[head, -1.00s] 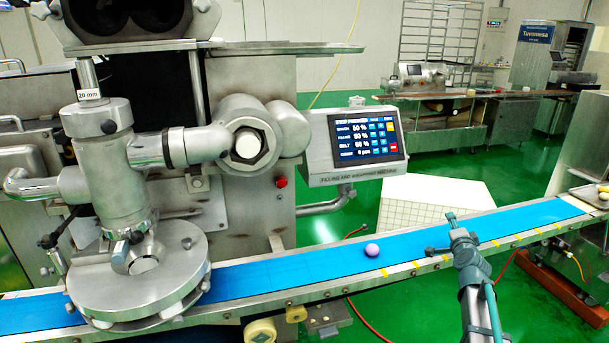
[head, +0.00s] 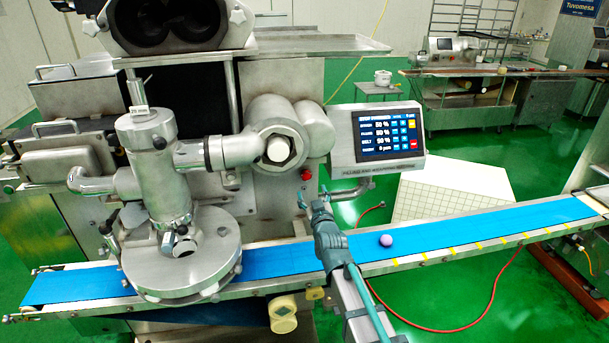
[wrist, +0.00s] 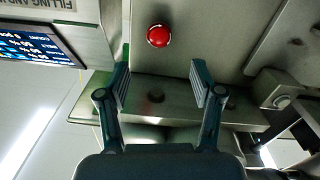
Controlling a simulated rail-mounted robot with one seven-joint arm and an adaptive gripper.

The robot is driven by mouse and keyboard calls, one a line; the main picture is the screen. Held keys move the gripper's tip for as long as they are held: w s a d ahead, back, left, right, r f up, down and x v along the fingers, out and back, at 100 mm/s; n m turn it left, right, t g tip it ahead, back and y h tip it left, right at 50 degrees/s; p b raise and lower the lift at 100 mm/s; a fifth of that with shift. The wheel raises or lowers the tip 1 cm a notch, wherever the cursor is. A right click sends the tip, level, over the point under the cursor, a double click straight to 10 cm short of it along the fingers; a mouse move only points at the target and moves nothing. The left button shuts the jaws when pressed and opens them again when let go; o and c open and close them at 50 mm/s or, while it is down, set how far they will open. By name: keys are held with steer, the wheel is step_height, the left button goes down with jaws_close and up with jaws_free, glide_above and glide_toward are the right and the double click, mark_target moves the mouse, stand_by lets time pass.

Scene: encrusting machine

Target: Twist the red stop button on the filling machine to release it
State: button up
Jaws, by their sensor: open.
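The red stop button (head: 306,174) sits on the front panel of the filling machine (head: 262,150), below and left of the control screen. In the wrist view the red button (wrist: 158,36) shows at the top middle, ahead of the fingertips and between their lines. My gripper (head: 314,197) is in front of the machine, just below the button in the head view and apart from it. In the wrist view my gripper (wrist: 161,80) is open, its two fingers spread with nothing between them.
The control screen (head: 388,136) juts out right of the button. A blue conveyor belt (head: 470,227) runs across below, with a pale purple ball (head: 386,240) on it. The round metal outlet disc (head: 185,265) stands to the left. A metal pipe end (head: 277,150) protrudes above left of the button.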

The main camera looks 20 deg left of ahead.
mark_target(307, 177)
steer(key=p+x, duration=0.2)
steer(key=x, duration=0.8)
steer(key=shift+w, duration=0.1)
